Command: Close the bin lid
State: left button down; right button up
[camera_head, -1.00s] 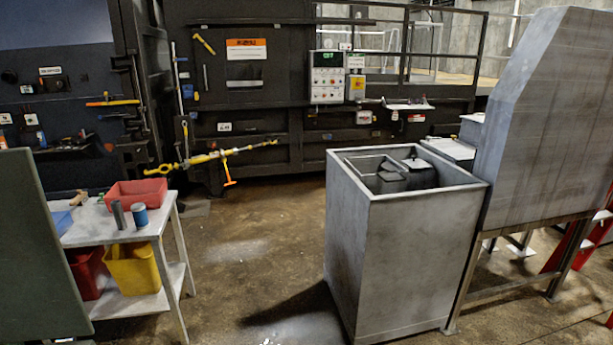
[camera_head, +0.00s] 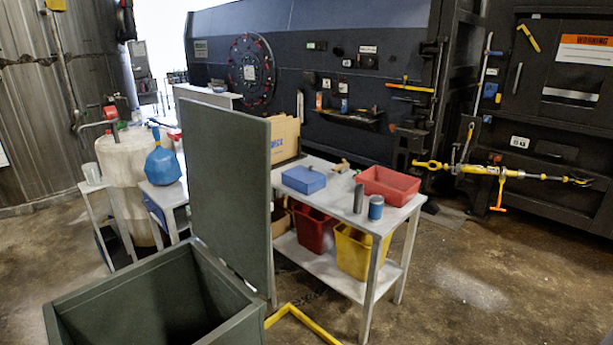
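A dark green bin (camera_head: 228,328) stands at the bottom left of the head view, with its top open and its inside dark. Its flat green lid (camera_head: 228,185) stands upright at the bin's far right side, raised well above the rim. A yellow bar (camera_head: 312,325), bent at an angle, shows low beside the bin's right side; what it belongs to is not clear. Neither of my grippers is in view.
A white work table (camera_head: 325,185) with a red tray (camera_head: 389,185), a blue box (camera_head: 303,180) and buckets below stands behind and right of the lid. A small table with a blue jug (camera_head: 162,165) is at left. The floor at right is clear.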

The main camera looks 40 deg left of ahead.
aim_at(227, 152)
jog(key=i+u, duration=0.25)
jog(key=u, duration=0.2)
jog(key=i+l+u, duration=0.2)
jog(key=u, duration=0.3)
jog(key=i+l+u, duration=0.2)
jog(key=u, duration=0.25)
jog(key=i+l+u, duration=0.2)
jog(key=u, duration=0.2)
jog(key=i+l+u, duration=0.2)
jog(key=u, duration=0.15)
jog(key=i+l+u, duration=0.1)
jog(key=l+u, duration=0.3)
jog(key=i+l+u, duration=0.15)
jog(key=l+u, duration=0.15)
jog(key=i+l+u, duration=0.1)
jog(key=l+u, duration=0.25)
jog(key=l, duration=0.15)
jog(key=j, duration=0.25)
jog(key=k+j, duration=0.1)
jog(key=j, duration=0.15)
